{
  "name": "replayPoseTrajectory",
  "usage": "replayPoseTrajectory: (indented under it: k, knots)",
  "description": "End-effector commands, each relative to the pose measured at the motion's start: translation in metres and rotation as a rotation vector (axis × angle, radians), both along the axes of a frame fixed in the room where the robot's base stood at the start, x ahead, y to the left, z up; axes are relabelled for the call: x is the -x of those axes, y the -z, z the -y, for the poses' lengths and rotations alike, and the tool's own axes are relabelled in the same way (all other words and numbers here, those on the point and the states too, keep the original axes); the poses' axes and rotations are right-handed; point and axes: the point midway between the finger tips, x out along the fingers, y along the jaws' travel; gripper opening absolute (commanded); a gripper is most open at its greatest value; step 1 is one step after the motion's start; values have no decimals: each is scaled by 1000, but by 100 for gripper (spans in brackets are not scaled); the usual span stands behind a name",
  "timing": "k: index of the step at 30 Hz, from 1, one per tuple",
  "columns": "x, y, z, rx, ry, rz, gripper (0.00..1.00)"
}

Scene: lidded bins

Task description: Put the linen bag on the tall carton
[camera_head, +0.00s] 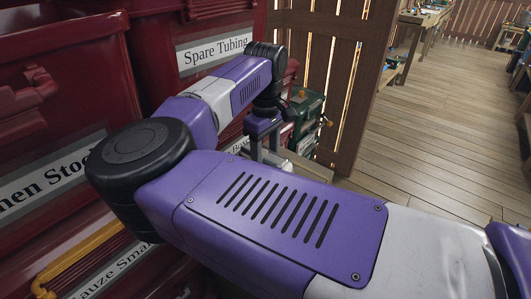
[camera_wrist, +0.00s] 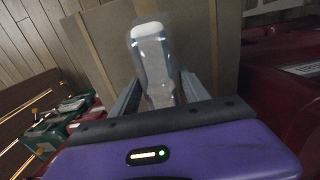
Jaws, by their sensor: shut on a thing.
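My gripper (camera_wrist: 161,82) is shut on a clear bottle-like thing (camera_wrist: 155,58) with a white end, which stands out between the two fingers in the wrist view. I cannot make out a linen bag in either view. A brown carton (camera_wrist: 112,45) with a strip of tape fills the back of the wrist view, beyond the held thing. I cannot tell whether the two touch. In the head view my gripper (camera_head: 264,146) points down past my arm, and its fingertips and load are mostly hidden. A bit of the carton (camera_head: 305,167) shows just right of it.
Dark red labelled bins (camera_head: 65,60) stack up close on the left, one with a yellow handle (camera_head: 80,250). A green bin (camera_head: 307,108) stands behind my gripper by a wooden slatted partition (camera_head: 335,60). Wooden floor (camera_head: 440,130) lies clear at the right.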

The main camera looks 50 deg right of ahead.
Motion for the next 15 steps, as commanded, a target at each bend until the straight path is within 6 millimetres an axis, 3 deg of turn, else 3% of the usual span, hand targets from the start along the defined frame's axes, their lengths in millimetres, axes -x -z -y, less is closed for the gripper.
replayPoseTrajectory:
  k: [6,7,10,15]
  knots:
    - [0,3,0,-1,0,0,0]
    - [0,3,0,0,0,0,58]
    - [0,2,0,-1,0,0,76]
    - [0,2,0,0,0,0,76]
